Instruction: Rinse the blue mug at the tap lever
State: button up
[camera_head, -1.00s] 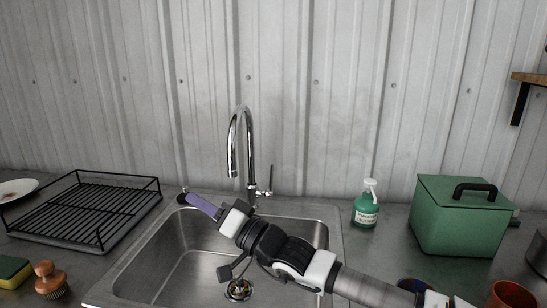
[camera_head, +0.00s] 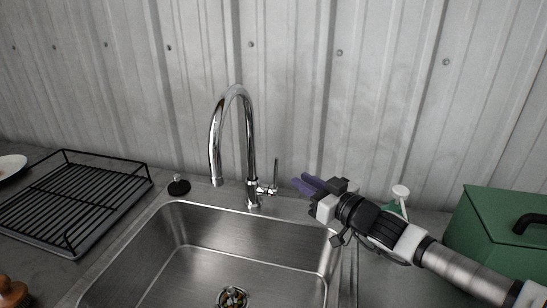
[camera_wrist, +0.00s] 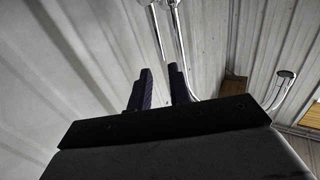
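The chrome tap (camera_head: 250,140) stands behind the sink (camera_head: 190,225), its spout arching over the basin. The tap lever (camera_head: 276,168) sticks up at the right of its base. My gripper (camera_head: 302,184), with purple fingers, is just right of the lever, pointing left towards it with a small gap visible. The fingers are apart and nothing shows between them; the wrist view also shows the empty gap of my gripper (camera_wrist: 161,68), with the tap (camera_wrist: 176,25) beyond. The blue mug is not in view now.
A black dish rack (camera_head: 80,205) stands left of the sink. A soap bottle (camera_head: 400,194) is partly hidden behind my arm, and a green box (camera_head: 490,235) is at the right. A small black stopper (camera_head: 178,187) is at the sink's back left corner. The basin looks clear above the drain (camera_head: 232,297).

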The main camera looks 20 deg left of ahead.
jog(key=p+x, duration=0.4)
jog(key=x, duration=0.8)
grip_shut()
